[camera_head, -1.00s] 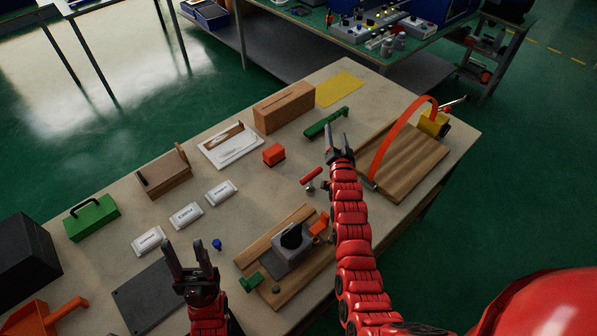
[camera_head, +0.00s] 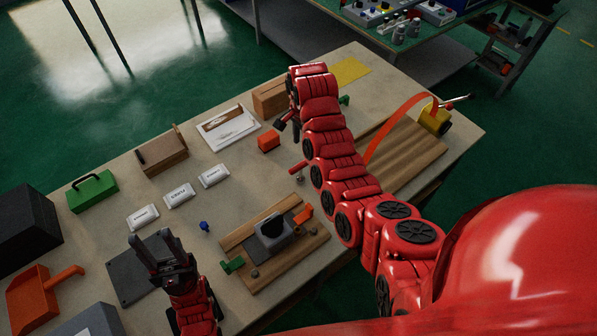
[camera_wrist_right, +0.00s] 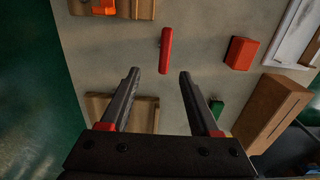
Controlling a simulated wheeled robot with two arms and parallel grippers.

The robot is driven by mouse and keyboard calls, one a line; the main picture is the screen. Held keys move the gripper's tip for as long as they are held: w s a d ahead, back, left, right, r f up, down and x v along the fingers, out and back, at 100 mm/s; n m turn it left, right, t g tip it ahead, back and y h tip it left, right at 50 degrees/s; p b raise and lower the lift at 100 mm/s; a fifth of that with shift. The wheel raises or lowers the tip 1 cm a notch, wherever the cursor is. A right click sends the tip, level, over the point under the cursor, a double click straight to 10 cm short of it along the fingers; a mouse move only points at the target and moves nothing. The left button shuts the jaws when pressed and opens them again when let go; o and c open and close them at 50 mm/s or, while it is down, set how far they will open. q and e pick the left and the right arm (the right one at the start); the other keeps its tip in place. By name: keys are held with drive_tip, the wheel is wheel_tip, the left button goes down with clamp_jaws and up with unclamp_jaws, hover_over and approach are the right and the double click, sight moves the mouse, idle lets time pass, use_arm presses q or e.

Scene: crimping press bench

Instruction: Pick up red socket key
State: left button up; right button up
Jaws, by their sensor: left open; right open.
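The red socket key (camera_head: 298,167) lies on the bench, between the red block and the wooden fixture. In the right wrist view it is a red bar (camera_wrist_right: 165,48), its near end showing between the fingertips. My right gripper (camera_wrist_right: 159,74) is open and empty and points down over the bench. In the head view the right gripper (camera_head: 287,130) is partly hidden by its own arm, just beyond the key. My left gripper (camera_head: 153,238) is open and empty above the dark grey plate (camera_head: 122,279).
A red block (camera_head: 268,141) sits near the right gripper. A wooden fixture with a grey block (camera_head: 272,235) lies nearer me, and a wooden board with an orange arch (camera_head: 400,112) is to the right. White labelled boxes (camera_head: 179,195) and a blue knob (camera_head: 204,226) lie left.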

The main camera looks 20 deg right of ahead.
sight(301, 164)
wheel_tip(301, 164, down, 9)
drive_tip(key=b, duration=0.6)
drive_tip(key=shift+w+b, duration=0.1)
drive_tip(key=shift+b, duration=0.25)
drive_tip(key=shift+f+p, duration=0.35)
drive_tip(key=shift+f, duration=0.3)
drive_tip(key=shift+f+p, duration=0.55)
drive_tip(key=shift+p, duration=0.05)
drive_tip(key=shift+w+a+f+p, duration=0.1)
drive_tip(key=shift+w+f+p, duration=0.05)
drive_tip(key=shift+f+p, duration=0.15)
drive_tip(key=shift+w+f+p, duration=0.15)
drive_tip(key=shift+f, duration=0.25)
drive_tip(key=shift+f+p, duration=0.3)
drive_tip(key=shift+f, duration=1.15)
drive_tip(key=shift+c, duration=0.3)
clamp_jaws()
